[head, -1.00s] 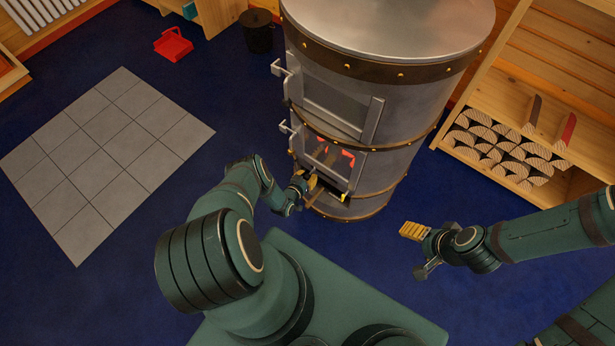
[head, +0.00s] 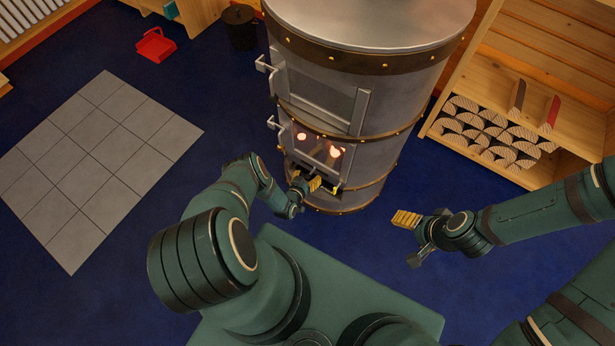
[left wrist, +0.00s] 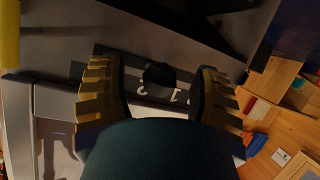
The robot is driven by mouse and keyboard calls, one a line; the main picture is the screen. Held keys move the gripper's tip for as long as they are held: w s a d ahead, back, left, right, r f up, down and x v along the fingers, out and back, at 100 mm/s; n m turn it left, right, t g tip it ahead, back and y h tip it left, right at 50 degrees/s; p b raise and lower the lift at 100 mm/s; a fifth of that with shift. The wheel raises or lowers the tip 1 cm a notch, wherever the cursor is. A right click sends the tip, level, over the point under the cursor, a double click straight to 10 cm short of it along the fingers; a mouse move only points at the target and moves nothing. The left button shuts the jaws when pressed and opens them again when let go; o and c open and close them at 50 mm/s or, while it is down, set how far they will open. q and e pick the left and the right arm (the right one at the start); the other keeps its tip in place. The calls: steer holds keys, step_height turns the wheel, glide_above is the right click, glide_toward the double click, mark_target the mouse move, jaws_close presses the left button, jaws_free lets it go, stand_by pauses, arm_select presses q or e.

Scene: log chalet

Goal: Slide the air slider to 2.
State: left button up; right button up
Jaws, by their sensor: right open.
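The air slider shows in the left wrist view as a dark knob (left wrist: 160,76) on a dark plate (left wrist: 128,78) with white digits, one of them a 2; the rest are partly covered. My left gripper (left wrist: 158,98) is open, with one ribbed finger on each side of the knob and gaps between. I cannot tell whether either finger touches it. In the head view my left gripper (head: 308,186) is at the low front of the metal stove (head: 375,110) and hides the slider. My right gripper (head: 409,240) is open and empty, over the floor right of the stove.
A glowing fire (head: 325,152) burns behind the stove's lower door. Split logs (head: 490,135) lie in a wooden shelf at the right. A black bucket (head: 238,28) and a red pan (head: 155,45) stand at the back left. Grey floor tiles (head: 100,165) lie clear at the left.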

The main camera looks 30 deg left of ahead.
mark_target(313, 160)
arm_select(q)
steer(key=shift+r, duration=0.1)
step_height(313, 160, up, 10)
steer(key=shift+f, duration=0.2)
steer(key=shift+r, duration=0.1)
stand_by(0.5)
stand_by(0.5)
steer(key=shift+d+r, duration=0.15)
steer(key=shift+r, duration=0.05)
steer(key=d+r+g, duration=0.1)
steer(key=d, duration=0.1)
steer(key=s+d+r+g+h, duration=0.1)
steer(key=d+r+g, duration=0.1)
steer(key=shift+r+h, duration=0.15)
steer(key=shift+h, duration=0.15)
steer(key=s+d+r+g+h, duration=0.1)
steer(key=s+d+r+g, duration=0.4)
steer(key=s+r, duration=0.4)
steer(key=s+d+r+g+h, duration=0.2)
steer(key=s+d+r+g, duration=0.35)
steer(key=s+r, duration=0.4)
steer(key=shift+m+t, duration=0.6)
steer(key=shift+t, duration=0.25)
steer(key=w+d+r, duration=0.1)
steer(key=w, duration=0.1)
steer(key=w+d+r, duration=0.1)
steer(key=r, duration=0.1)
steer(key=shift+w+d+r, duration=0.3)
steer(key=shift+w+d, duration=0.05)
steer(key=shift+d, duration=0.05)
